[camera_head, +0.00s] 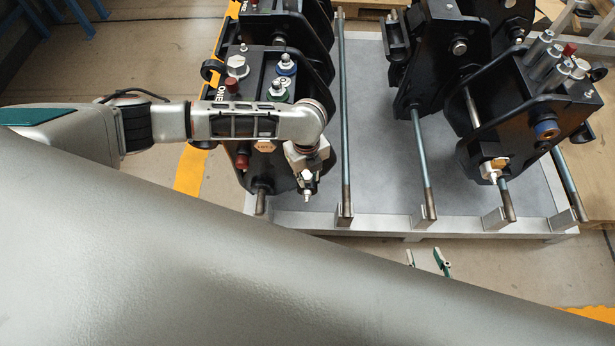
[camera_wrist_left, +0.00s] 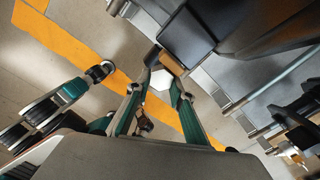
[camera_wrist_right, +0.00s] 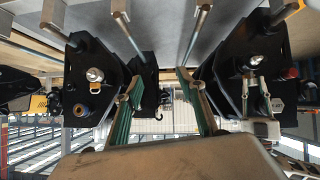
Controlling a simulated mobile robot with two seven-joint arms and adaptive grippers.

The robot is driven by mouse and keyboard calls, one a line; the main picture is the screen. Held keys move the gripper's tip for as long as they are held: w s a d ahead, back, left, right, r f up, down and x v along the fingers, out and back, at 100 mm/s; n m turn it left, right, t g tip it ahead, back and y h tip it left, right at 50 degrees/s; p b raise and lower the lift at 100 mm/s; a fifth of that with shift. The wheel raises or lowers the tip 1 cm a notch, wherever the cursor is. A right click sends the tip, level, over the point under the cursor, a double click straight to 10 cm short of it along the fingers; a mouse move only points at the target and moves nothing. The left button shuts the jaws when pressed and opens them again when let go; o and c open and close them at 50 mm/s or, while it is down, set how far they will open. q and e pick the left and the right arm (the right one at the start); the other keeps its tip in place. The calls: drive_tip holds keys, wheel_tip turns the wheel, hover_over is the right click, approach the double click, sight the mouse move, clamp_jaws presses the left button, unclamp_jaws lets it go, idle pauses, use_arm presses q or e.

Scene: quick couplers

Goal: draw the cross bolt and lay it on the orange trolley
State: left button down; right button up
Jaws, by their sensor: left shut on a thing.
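My left gripper (camera_head: 307,178) is at the front face of the left black coupler (camera_head: 283,80), the one lettered ONE. Its fingers (camera_wrist_left: 163,75) are shut on a pale, hexagonal-looking piece (camera_wrist_left: 160,85), which I take to be the head of the cross bolt. A rounded metal bolt head (camera_wrist_right: 256,60) shows by its fingertips in the right wrist view. How far the bolt sits in the coupler is hidden. My right gripper (camera_head: 427,261) is open and empty, low in front of the grey pallet (camera_head: 395,232). I cannot make out the orange trolley.
Several long rods (camera_head: 345,110) with brown ends lie in brackets on the pallet. Another black coupler (camera_head: 530,100) stands at the right, with its own bolt head (camera_wrist_right: 95,75). My right arm fills the foreground. Floor with a yellow line (camera_head: 190,172) is clear at the left.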

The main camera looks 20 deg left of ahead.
use_arm(q)
drive_tip(key=shift+w+a+r+p, duration=0.1)
drive_tip(key=shift+w+r+p, duration=0.15)
drive_tip(key=shift+r+p, duration=0.6)
drive_tip(key=shift+r, duration=0.6)
drive_tip(key=shift+s+r+p, duration=0.1)
drive_tip(key=shift+r+p, duration=0.7)
drive_tip(key=shift+p, duration=0.25)
drive_tip(key=shift+s+r+p, duration=0.1)
drive_tip(key=shift+r+p, duration=0.5)
drive_tip(key=shift+p, duration=0.05)
drive_tip(key=shift+r, duration=0.15)
